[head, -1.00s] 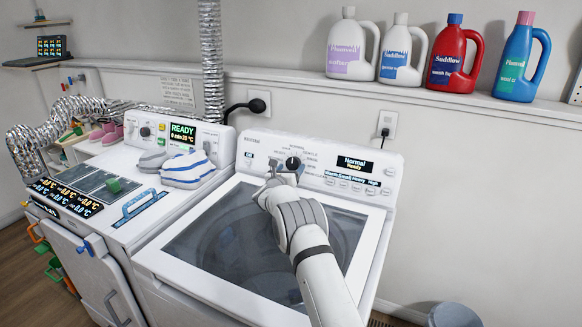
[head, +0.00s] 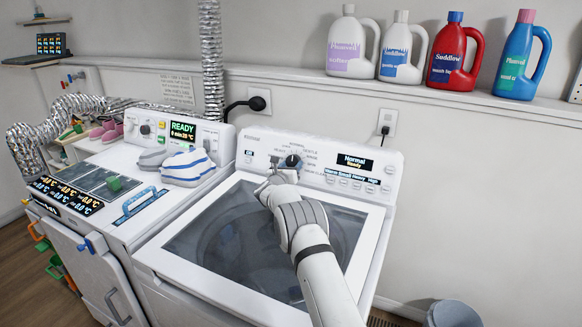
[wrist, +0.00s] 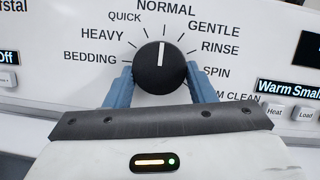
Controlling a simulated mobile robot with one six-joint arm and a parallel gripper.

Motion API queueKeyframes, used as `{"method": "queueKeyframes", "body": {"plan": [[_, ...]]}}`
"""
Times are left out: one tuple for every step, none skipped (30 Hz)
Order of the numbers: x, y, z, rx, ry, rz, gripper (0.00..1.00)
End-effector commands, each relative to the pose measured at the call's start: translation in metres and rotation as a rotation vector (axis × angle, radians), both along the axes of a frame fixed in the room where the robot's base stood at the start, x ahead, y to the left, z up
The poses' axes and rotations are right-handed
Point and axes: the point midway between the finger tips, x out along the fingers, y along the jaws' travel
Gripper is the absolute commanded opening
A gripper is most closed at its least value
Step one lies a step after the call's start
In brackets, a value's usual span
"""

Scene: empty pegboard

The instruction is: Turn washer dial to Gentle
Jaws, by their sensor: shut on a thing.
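The washer dial (wrist: 161,68) is a round black knob with a white pointer line. In the wrist view the pointer stands almost straight up, toward the NORMAL label (wrist: 165,9). The GENTLE label (wrist: 214,28) is up and to the right of the knob. My gripper (wrist: 160,76) has one blue finger on each side of the knob and is shut on it. In the head view the dial (head: 293,161) shows just above my gripper (head: 279,174), which hides part of the panel. The washer display (head: 354,162) reads Normal, Ready.
The washer's glass lid (head: 215,240) lies below my arm. The dryer (head: 115,215) stands to the left, with folded cloths (head: 187,168) on top. Several detergent bottles (head: 452,52) stand on the ledge above. An outlet with a plug (head: 386,124) is behind the washer.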

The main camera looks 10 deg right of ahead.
Motion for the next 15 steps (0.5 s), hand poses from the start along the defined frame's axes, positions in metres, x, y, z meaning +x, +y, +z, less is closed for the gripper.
{"method": "queueKeyframes", "body": {"plan": [[0.0, 0.0004, 0.0, 0.0, 0.0, 0.001, 0.27], [0.0, 0.0004, -0.0001, 0.0, 0.0, 0.001, 0.27], [0.0001, 0.0005, -0.0003, 0.001, 0.0, 0.001, 0.27], [0.0001, 0.0005, -0.0005, 0.003, -0.002, 0.0, 0.27], [0.0001, 0.0006, -0.001, 0.004, -0.003, -0.001, 0.27], [0.0001, 0.0006, -0.0017, 0.009, -0.006, -0.003, 0.27], [0.0001, 0.0008, -0.0024, 0.014, -0.009, -0.004, 0.27], [0.0002, 0.0009, -0.0031, 0.02, -0.013, -0.007, 0.27], [0.0003, 0.0012, -0.0041, 0.03, -0.021, -0.01, 0.27], [0.0004, 0.0013, -0.0048, 0.038, -0.026, -0.014, 0.27], [0.0005, 0.0014, -0.0057, 0.049, -0.034, -0.018, 0.27], [0.0007, 0.0016, -0.0065, 0.064, -0.044, -0.024, 0.27], [0.0009, 0.0019, -0.0068, 0.076, -0.053, -0.028, 0.27], [0.001, 0.0019, -0.0073, 0.091, -0.064, -0.034, 0.27], [0.0012, 0.0022, -0.0077, 0.11, -0.076, -0.042, 0.27]]}}
